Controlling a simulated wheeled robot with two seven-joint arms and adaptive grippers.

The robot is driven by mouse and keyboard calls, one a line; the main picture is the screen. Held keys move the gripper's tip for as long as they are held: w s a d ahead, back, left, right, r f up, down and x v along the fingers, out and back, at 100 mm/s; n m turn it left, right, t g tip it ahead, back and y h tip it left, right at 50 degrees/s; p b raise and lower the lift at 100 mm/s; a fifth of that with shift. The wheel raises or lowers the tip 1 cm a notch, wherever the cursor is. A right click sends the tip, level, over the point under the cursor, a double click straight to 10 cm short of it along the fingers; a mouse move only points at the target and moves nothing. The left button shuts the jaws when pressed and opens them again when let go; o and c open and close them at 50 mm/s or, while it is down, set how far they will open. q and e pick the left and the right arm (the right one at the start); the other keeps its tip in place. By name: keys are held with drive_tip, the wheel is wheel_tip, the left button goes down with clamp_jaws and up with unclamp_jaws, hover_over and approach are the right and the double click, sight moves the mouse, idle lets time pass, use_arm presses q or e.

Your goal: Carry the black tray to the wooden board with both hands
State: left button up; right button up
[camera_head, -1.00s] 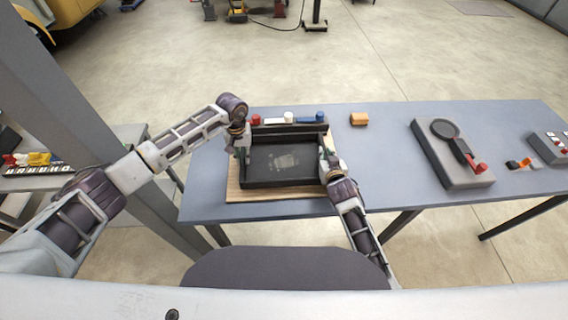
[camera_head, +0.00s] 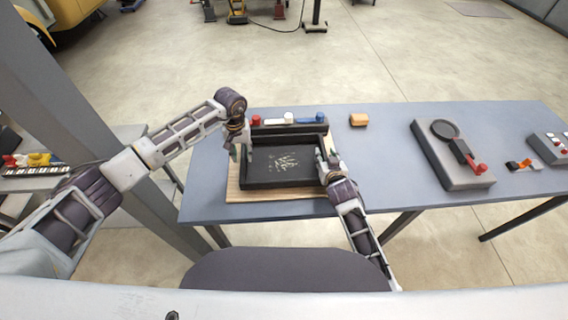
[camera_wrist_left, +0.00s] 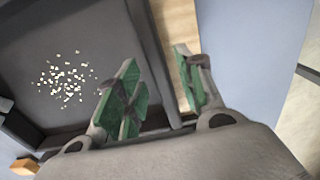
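The black tray (camera_head: 262,183) lies on the wooden board (camera_head: 234,190), whose pale edges show at its left and front. Small pale bits (camera_wrist_left: 65,78) are scattered on the tray floor. My left gripper (camera_head: 241,150) is at the tray's left wall. In the left wrist view its green-padded fingers (camera_wrist_left: 158,88) are spread, with the tray wall (camera_wrist_left: 150,50) running between them and room beside it. My right gripper (camera_head: 324,163) is at the tray's right wall; its fingers are too small to tell whether they grip.
Behind the tray are red, white and blue items (camera_head: 289,118) on a dark strip. An orange block (camera_head: 359,119) lies to the right. Further right are a grey fixture with a lever (camera_head: 450,165) and a button box (camera_head: 550,146). The blue-grey table (camera_head: 385,150) is clear between.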

use_arm(q)
wheel_tip(320, 180, up, 10)
idle(0.5)
drive_tip(key=shift+f, duration=0.15)
use_arm(e)
drive_tip(key=shift+s, duration=0.1)
drive_tip(key=shift+v, duration=5.95)
use_arm(q)
drive_tip(key=shift+s, duration=0.1)
use_arm(e)
drive_tip(key=shift+s, duration=0.1)
